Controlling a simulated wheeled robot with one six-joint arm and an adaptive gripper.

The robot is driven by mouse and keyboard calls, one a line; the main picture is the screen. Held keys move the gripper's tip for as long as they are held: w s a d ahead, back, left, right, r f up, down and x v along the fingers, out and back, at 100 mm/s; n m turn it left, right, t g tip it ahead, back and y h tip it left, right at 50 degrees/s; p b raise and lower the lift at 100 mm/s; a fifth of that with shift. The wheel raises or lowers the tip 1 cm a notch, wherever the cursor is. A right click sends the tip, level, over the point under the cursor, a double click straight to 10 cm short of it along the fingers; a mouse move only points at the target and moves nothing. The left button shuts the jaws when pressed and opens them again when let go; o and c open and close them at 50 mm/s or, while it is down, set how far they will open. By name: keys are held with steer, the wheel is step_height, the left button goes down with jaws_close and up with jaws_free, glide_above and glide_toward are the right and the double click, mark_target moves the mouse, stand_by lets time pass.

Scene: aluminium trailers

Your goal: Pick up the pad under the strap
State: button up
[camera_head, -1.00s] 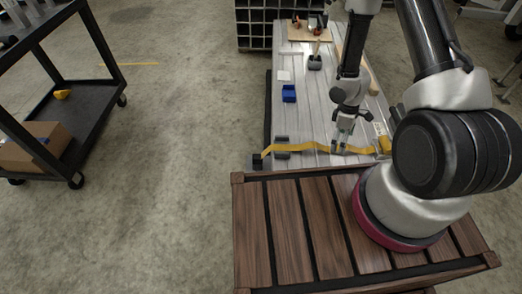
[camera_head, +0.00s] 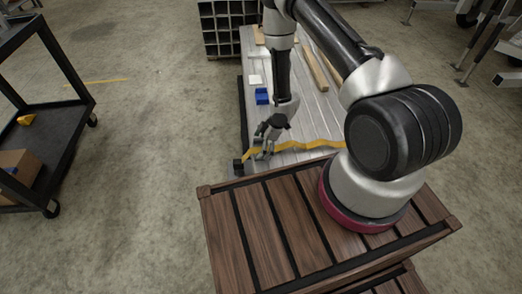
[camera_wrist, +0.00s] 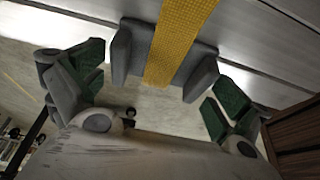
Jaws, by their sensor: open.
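In the wrist view, a yellow woven strap (camera_wrist: 182,35) runs over a grey pad (camera_wrist: 121,52), whose two ends stick out on either side of the strap. My gripper (camera_wrist: 157,92) is open, with one green-padded finger on each side of the pad and a gap to both. Nothing is held. In the head view, my gripper (camera_head: 262,152) is low over the left edge of the trailer bed, at the strap (camera_head: 310,145), and largely hides the pad.
The aluminium trailer bed (camera_head: 290,105) carries a blue box (camera_head: 262,96), a white piece (camera_head: 255,79) and wooden boards (camera_head: 312,68). A dark block (camera_head: 238,167) sits at its near left corner. A black cart (camera_head: 50,130) stands at the left; the floor between is clear.

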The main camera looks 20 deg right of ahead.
steer(key=shift+a+f, duration=0.1)
steer(key=shift+f, duration=0.2)
steer(key=c, duration=0.8)
